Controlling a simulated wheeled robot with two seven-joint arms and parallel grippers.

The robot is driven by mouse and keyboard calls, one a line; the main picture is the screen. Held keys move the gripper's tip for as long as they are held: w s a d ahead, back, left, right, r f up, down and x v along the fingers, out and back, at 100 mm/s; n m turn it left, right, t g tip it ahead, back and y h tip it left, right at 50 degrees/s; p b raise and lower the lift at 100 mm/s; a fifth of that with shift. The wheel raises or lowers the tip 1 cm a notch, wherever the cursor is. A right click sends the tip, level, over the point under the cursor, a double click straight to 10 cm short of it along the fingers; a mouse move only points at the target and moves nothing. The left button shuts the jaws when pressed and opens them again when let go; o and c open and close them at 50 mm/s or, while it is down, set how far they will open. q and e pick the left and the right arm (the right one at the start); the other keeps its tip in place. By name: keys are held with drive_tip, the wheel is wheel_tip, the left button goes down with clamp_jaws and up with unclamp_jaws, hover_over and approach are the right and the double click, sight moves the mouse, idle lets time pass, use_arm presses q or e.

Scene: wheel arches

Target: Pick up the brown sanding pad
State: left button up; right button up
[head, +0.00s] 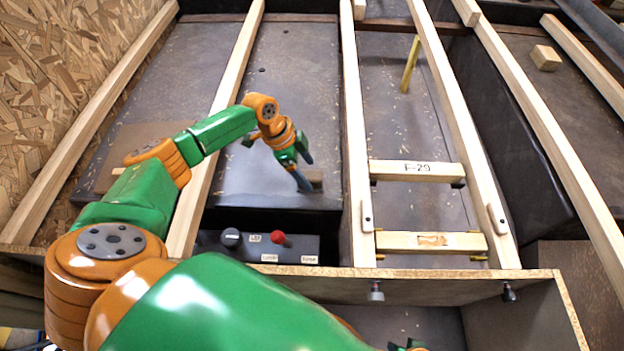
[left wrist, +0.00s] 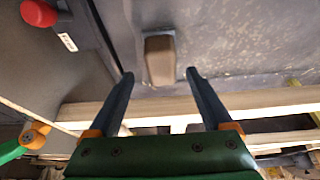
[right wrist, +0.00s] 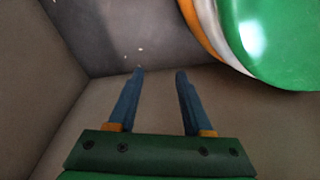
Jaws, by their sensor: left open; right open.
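The brown sanding pad (left wrist: 160,58) is a small block with a grey rim at its far end. It lies on the dark metal panel, ahead of and between my left fingertips in the left wrist view. In the head view the pad (head: 316,179) shows just right of my left gripper (head: 303,173), which partly hides it. My left gripper (left wrist: 159,74) is open and empty, pointing down at the panel; I cannot tell how high above the pad it is. My right gripper (right wrist: 159,72) is open and empty inside a brown-grey box-like space.
Long pale wooden rails (head: 352,130) run away from me on both sides of the panel. A control box with a red knob (head: 278,237) sits nearer me. A block marked F-29 (head: 415,170) and another wooden crosspiece (head: 430,241) bridge two rails at right.

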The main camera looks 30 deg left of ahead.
sight(310, 175)
use_arm(q)
drive_tip(key=x, duration=0.2)
drive_tip(key=shift+w+a+f+b, duration=0.1)
drive_tip(key=shift+f+b, duration=0.25)
drive_tip(key=shift+b, duration=0.05)
drive_tip(key=shift+f, duration=0.2)
clamp_jaws()
use_arm(e)
drive_tip(key=w+r, duration=0.2)
drive_tip(key=shift+a+r, duration=0.2)
drive_tip(key=shift+r, duration=0.1)
use_arm(q)
drive_tip(key=shift+r, duration=0.1)
wheel_tip(310, 175, up, 3)
drive_tip(key=shift+w+p, duration=0.1)
drive_tip(key=shift+p, duration=0.85)
drive_tip(key=s+r+p, duration=0.7)
drive_tip(key=s+r, duration=0.3)
drive_tip(key=s, duration=0.4)
drive_tip(key=shift+d+p, duration=0.3)
drive_tip(key=shift+d, duration=0.15)
use_arm(e)
drive_tip(key=s+d+f, duration=0.1)
drive_tip(key=s+d, duration=0.4)
drive_tip(key=s, duration=0.4)
drive_tip(key=shift+s+d+f+h, duration=0.25)
drive_tip(key=shift+d+f+h, duration=0.05)
drive_tip(key=shift+d+h, duration=0.1)
